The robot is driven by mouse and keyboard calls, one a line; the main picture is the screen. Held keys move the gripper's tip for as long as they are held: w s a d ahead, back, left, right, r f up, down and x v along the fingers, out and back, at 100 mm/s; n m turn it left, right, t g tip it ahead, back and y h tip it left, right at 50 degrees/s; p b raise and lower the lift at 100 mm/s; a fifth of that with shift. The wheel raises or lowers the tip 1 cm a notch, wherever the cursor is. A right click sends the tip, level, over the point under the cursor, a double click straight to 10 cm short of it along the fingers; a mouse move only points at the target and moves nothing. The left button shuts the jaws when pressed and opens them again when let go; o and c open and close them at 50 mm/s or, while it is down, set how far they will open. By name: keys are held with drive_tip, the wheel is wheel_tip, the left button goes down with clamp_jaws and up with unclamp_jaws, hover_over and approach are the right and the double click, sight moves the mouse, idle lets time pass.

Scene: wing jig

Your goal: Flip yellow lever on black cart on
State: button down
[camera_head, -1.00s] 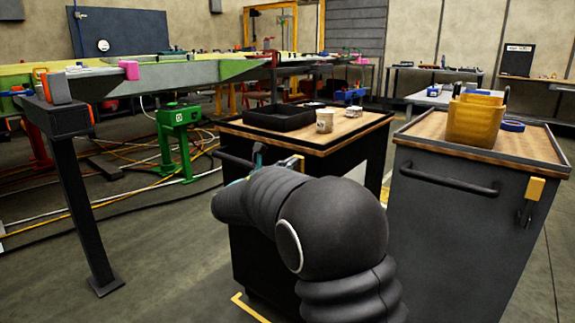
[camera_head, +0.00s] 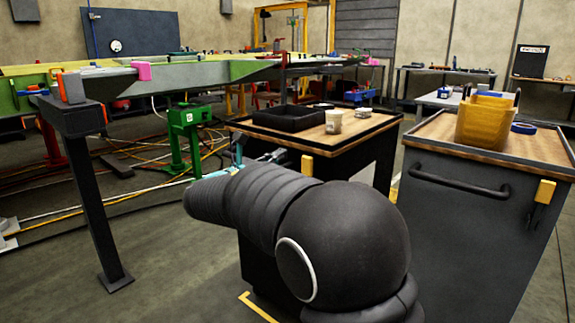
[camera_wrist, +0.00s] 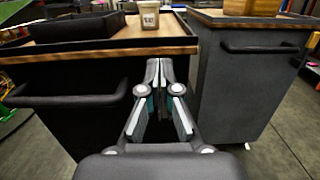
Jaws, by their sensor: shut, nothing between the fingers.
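The black cart (camera_head: 375,165) stands in the middle of the head view, with a wooden top. A small yellow lever (camera_head: 307,165) shows at its near side, just above my arm. My arm covers much of that cart's near side. In the wrist view my gripper (camera_wrist: 160,68) is shut and empty, in front of the black cart's right end, below its top edge. The lever cannot be made out in the wrist view; the fingers may hide it. I cannot tell whether the gripper touches the cart.
A dark grey cart (camera_head: 456,235) stands to the right, with a yellow bin (camera_head: 485,122) on top and its own yellow lever (camera_head: 544,191). The black cart carries a black tray (camera_head: 289,118) and a cup (camera_head: 334,121). A narrow gap separates the carts. A jig post (camera_head: 95,200) stands left.

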drive_tip(key=shift+s+a+r, duration=0.45)
drive_tip(key=shift+r, duration=0.15)
drive_tip(key=shift+s+a+r, duration=0.45)
drive_tip(key=shift+r, duration=0.15)
